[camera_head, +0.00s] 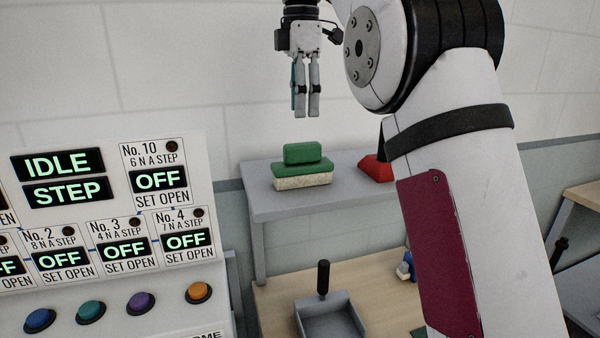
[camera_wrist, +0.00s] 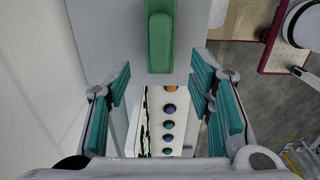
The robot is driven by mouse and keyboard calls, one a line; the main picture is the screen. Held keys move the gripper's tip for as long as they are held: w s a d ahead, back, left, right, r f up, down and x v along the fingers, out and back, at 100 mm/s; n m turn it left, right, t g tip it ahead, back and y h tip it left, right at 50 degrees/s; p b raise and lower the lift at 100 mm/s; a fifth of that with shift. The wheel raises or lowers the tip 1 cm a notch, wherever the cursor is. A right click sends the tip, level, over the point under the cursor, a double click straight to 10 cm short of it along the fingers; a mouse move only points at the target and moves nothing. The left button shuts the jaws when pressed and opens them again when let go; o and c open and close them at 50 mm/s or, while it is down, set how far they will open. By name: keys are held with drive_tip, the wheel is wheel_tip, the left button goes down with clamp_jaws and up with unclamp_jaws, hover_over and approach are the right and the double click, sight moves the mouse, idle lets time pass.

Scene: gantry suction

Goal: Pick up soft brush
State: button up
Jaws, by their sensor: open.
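The soft brush (camera_head: 303,168) has a green grip block on a green back with cream bristles below. It lies bristles down on a raised grey shelf (camera_head: 262,203). My gripper (camera_head: 307,114) points down above the brush, clear of it. In the wrist view the green top of the brush (camera_wrist: 160,38) shows at the upper middle, ahead of my gripper (camera_wrist: 163,102). The teal-padded fingers stand wide apart with nothing between them. The bristles are hidden in the wrist view.
A red object (camera_head: 376,169) sits on the shelf's right end, partly behind my arm. A grey tray (camera_head: 332,318) and an upright black handle (camera_head: 323,277) are lower down. A control panel (camera_head: 110,220) with coloured buttons stands at left. A wall is behind the shelf.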

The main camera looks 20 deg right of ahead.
sight(303, 143)
wheel_tip(303, 143, down, 4)
drive_tip(key=shift+s+f, duration=0.15)
drive_tip(key=shift+f, duration=0.1)
drive_tip(key=shift+d+f+p, duration=0.15)
drive_tip(key=shift+f+p, duration=0.5)
drive_tip(key=shift+f, duration=2.15)
drive_tip(key=shift+c, duration=0.5)
clamp_jaws()
